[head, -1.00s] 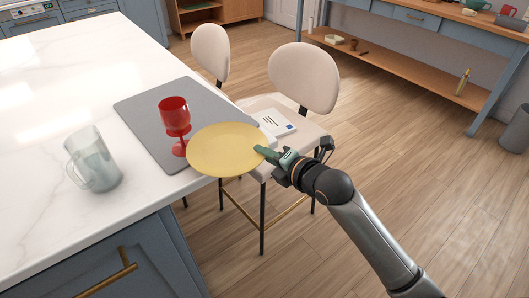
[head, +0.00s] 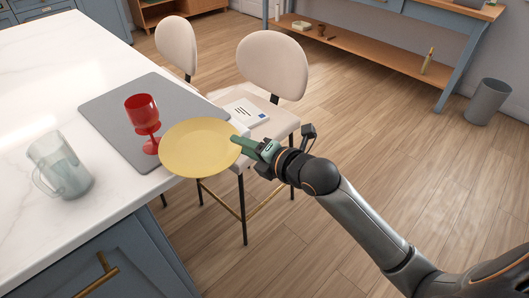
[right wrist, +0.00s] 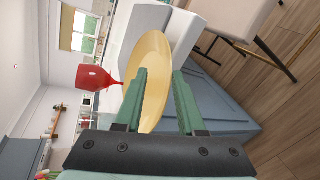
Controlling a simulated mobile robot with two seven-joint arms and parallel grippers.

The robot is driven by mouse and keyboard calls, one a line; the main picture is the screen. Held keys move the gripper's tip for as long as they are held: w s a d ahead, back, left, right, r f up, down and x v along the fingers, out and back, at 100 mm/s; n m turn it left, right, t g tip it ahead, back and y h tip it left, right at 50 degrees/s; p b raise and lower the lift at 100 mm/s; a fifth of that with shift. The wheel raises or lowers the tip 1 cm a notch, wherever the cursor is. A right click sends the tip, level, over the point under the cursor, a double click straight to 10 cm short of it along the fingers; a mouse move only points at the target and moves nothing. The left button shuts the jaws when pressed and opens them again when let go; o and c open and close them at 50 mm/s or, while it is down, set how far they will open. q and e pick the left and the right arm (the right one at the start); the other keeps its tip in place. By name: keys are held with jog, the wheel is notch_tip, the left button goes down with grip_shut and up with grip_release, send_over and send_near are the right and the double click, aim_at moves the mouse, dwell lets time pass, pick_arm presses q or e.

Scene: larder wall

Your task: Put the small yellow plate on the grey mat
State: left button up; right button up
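The small yellow plate (head: 200,148) is in my right gripper (head: 240,143), which grips its right rim. In the head view the plate hangs over the counter's edge and overlaps the near right part of the grey mat (head: 120,108); its height above the mat is hard to tell. The right wrist view shows the plate (right wrist: 152,65) seen steeply from the side, between the two green fingers (right wrist: 160,90). A red goblet (head: 141,106) stands on the mat, close to the plate's left side. My left gripper is not in view.
A clear glass jug (head: 62,168) stands on the white counter (head: 40,95) left of the mat. Two beige chairs (head: 272,62) stand along the counter's right side. A white booklet (head: 246,112) lies on the nearer chair's seat. A grey bin (head: 487,102) stands far right.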

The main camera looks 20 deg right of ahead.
jog(key=v, duration=0.9)
jog(key=s+f+m+g+h, duration=0.2)
jog(key=s+f+m, duration=0.2)
jog(key=f+m, duration=1.1)
jog(key=s+a+f+m+g, duration=0.1)
jog(key=s+a+f+m, duration=0.1)
jog(key=s+f+m, duration=0.4)
jog(key=s+a+f+m+g, duration=0.1)
jog(key=s+f+m, duration=0.1)
jog(key=s+f, duration=0.5)
pick_arm(q)
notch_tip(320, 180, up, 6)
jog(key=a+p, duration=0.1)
jog(key=p, duration=0.6)
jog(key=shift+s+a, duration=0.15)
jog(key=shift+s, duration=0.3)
pick_arm(e)
jog(key=shift+m, duration=0.5)
jog(key=r, duration=0.1)
jog(key=w+r, duration=0.1)
jog(key=r, duration=0.2)
jog(key=shift+w+d, duration=0.2)
jog(key=shift+w, duration=0.1)
